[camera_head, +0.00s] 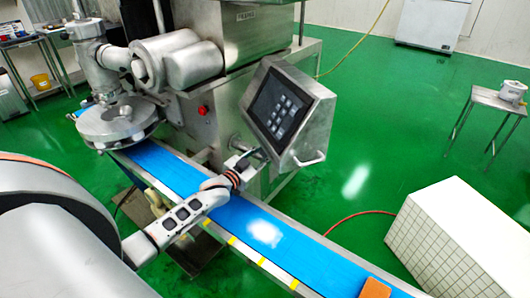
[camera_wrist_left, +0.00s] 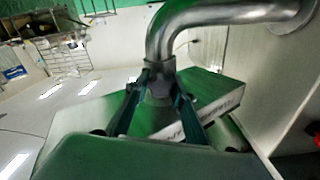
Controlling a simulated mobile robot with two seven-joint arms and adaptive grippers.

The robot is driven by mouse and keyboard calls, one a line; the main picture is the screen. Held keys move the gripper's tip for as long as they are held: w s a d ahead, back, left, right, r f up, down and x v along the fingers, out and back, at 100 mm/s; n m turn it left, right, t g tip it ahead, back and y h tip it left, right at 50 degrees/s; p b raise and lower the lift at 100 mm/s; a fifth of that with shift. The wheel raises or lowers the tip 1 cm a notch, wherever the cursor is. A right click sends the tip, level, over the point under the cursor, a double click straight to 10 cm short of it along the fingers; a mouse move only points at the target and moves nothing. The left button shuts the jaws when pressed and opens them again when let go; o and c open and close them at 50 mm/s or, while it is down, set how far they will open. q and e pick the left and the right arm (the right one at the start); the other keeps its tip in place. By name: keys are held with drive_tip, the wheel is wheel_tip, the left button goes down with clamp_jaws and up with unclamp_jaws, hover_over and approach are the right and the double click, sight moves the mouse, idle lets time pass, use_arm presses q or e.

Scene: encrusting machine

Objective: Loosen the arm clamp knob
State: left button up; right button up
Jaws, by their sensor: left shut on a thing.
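The arm clamp knob (camera_wrist_left: 159,88) is a small grey piece just under the bent metal pipe (camera_wrist_left: 205,20) in the left wrist view. My left gripper (camera_wrist_left: 160,76) has its two dark fingers closed around the knob from both sides. In the head view my left gripper (camera_head: 252,155) reaches across the blue belt to the support arm beside the control panel (camera_head: 280,108). The knob is too small and too covered by the gripper to make out there. My right gripper is not in view.
The blue conveyor belt (camera_head: 262,232) runs beneath my left arm. The encrusting machine (camera_head: 225,110) stands behind, with a round metal head (camera_head: 112,122) at left. An orange piece (camera_head: 375,288) is at the belt's near end. A white gridded box (camera_head: 455,240) is at right.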

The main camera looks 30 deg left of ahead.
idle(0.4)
use_arm(q)
drive_tip(key=o, duration=1.1)
drive_tip(key=shift+s, duration=0.1)
drive_tip(key=s, duration=0.8)
drive_tip(key=s+a, duration=0.1)
drive_tip(key=s, duration=0.2)
drive_tip(key=shift+s, duration=0.4)
